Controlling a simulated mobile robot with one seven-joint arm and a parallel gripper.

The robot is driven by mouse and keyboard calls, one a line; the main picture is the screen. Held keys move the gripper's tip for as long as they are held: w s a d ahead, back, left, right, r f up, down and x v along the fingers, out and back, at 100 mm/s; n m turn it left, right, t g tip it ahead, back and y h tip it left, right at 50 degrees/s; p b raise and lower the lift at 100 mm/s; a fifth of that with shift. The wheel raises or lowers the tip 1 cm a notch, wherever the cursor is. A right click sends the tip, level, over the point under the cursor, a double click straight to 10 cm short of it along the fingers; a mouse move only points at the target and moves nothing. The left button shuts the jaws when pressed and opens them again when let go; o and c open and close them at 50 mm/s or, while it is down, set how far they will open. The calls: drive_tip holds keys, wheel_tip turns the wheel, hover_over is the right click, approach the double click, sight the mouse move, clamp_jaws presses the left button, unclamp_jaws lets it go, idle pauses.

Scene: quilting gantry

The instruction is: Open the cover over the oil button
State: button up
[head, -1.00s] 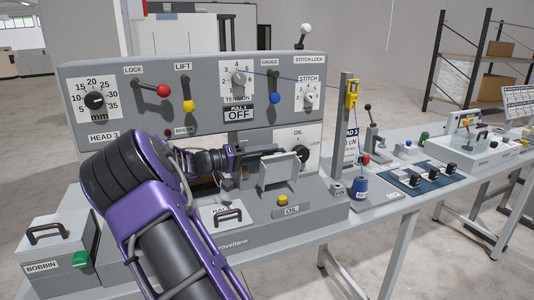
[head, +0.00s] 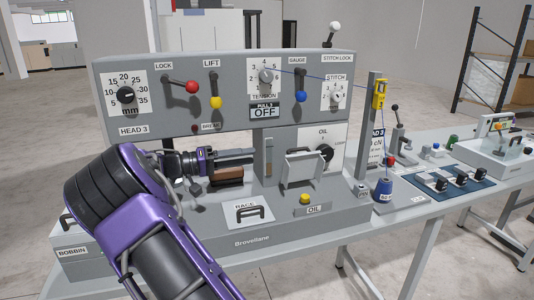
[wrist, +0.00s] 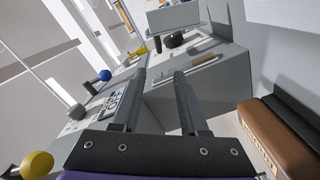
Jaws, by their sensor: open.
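The cover (head: 303,168) is a pale grey panel with a thin handle frame. It stands raised behind the yellow oil button (head: 305,199), which shows uncovered above the OIL label in the head view. My gripper (head: 254,158) is to the left of the cover, apart from it, with its fingers pointing right. A pale panel at the top of the wrist view (wrist: 175,16) looks like the cover, beyond the fingertips.
The black oil dial (head: 325,152) is behind the cover. A brown block (head: 226,176) lies just below my gripper; it also shows in the wrist view (wrist: 262,130). The RACE lid with a handle (head: 249,212) is in front. Levers and dials line the upper panel (head: 225,75).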

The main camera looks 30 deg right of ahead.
drive_tip(key=v, duration=0.4)
drive_tip(key=shift+d, duration=0.1)
idle(0.3)
